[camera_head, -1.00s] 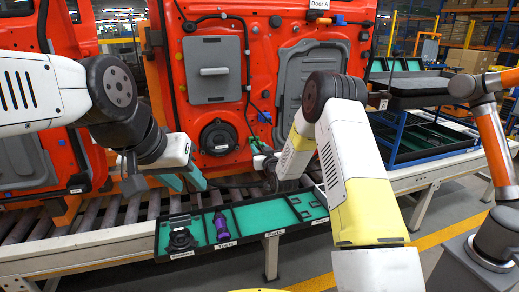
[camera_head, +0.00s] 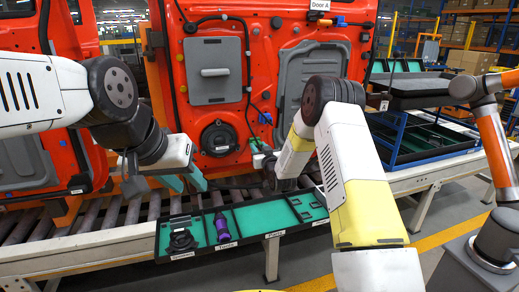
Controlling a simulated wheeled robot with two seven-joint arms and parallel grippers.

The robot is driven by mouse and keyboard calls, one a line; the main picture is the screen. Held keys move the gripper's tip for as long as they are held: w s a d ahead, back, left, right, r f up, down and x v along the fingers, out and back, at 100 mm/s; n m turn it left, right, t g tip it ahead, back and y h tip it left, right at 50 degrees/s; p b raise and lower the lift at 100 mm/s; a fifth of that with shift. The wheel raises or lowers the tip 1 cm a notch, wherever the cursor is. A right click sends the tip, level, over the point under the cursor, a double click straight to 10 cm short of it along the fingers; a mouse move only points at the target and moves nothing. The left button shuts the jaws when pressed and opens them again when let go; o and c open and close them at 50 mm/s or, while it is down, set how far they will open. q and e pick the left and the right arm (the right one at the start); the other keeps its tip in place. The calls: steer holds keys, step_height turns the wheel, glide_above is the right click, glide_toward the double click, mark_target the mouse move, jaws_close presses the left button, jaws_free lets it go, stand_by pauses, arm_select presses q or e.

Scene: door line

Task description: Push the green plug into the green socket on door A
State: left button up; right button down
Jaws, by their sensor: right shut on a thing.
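Door A is the red door panel (camera_head: 178,70) standing upright on the line, with its label at the top right. My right gripper (camera_head: 262,158) is at the lower middle of the door, partly hidden behind my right arm. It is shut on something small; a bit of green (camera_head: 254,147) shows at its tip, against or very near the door. I cannot tell plug from socket there, or whether they touch. My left gripper (camera_head: 185,182) is open and empty, its teal fingers apart, in front of the door's lower left.
A parts tray (camera_head: 205,252) with teal compartments sits at the conveyor's front edge, holding a black part (camera_head: 182,240) and a purple tool (camera_head: 221,227). A black cable hangs down the door near the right gripper. A blue rack (camera_head: 410,150) stands at the right.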

steer(key=shift+w+a, duration=0.15)
steer(key=shift+w, duration=0.3)
stand_by(0.4)
steer(key=c, duration=0.9)
jaws_free()
steer(key=shift+c, duration=0.2)
steer(key=v, duration=1.4)
steer(key=shift+s, duration=0.25)
